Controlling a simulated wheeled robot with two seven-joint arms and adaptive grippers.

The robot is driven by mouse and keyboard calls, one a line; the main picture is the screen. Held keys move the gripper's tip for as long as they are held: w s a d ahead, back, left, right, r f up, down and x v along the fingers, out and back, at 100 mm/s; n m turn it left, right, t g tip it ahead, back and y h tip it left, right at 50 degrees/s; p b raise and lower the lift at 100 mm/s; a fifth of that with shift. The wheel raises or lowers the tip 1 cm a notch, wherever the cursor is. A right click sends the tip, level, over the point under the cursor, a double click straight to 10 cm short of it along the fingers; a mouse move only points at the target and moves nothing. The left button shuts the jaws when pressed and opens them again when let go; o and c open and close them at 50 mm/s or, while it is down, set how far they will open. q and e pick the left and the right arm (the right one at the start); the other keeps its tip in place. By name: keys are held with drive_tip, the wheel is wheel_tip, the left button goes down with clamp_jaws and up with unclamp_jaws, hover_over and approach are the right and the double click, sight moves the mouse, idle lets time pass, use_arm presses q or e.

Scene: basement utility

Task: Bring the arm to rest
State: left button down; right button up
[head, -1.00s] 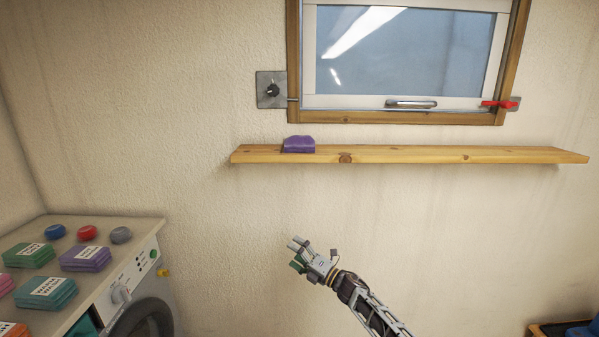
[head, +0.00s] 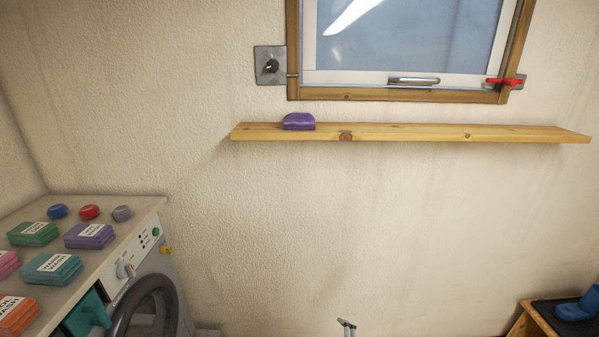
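My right gripper (head: 346,325) shows only as grey fingertips at the bottom edge of the head view, a little right of centre. The tips are low in front of the bare wall, and nothing shows between them. The rest of the gripper and its arm are below the frame, and I cannot tell how far the fingers are apart. My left gripper is not in view.
A wooden shelf (head: 400,132) with a purple block (head: 299,122) runs under the window (head: 405,40). A washing machine (head: 145,275) with several coloured stacks on top stands left. A small table (head: 530,318) with a blue item (head: 578,308) is at lower right. Wall space between is clear.

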drive_tip(key=s+d+f+m+g+h, duration=0.2)
drive_tip(key=s+d+f+m+g, duration=0.15)
drive_tip(key=s+f, duration=0.7)
drive_tip(key=s+d+f+m+g+h, duration=0.3)
drive_tip(key=s+f, duration=0.5)
drive_tip(key=s, duration=0.6)
drive_tip(key=s+d+f+m+g, duration=0.1)
drive_tip(key=s+d+f+m, duration=0.1)
drive_tip(key=s, duration=0.8)
drive_tip(key=s+d+f+m+g, duration=0.2)
drive_tip(key=s+f, duration=0.1)
drive_tip(key=s, duration=0.7)
drive_tip(key=s+d+f+m+g, duration=0.1)
drive_tip(key=s+d+f+m, duration=0.1)
drive_tip(key=s, duration=0.8)
drive_tip(key=shift+s+f+g, duration=0.2)
drive_tip(key=shift+f+g, duration=0.15)
drive_tip(key=shift+f, duration=0.45)
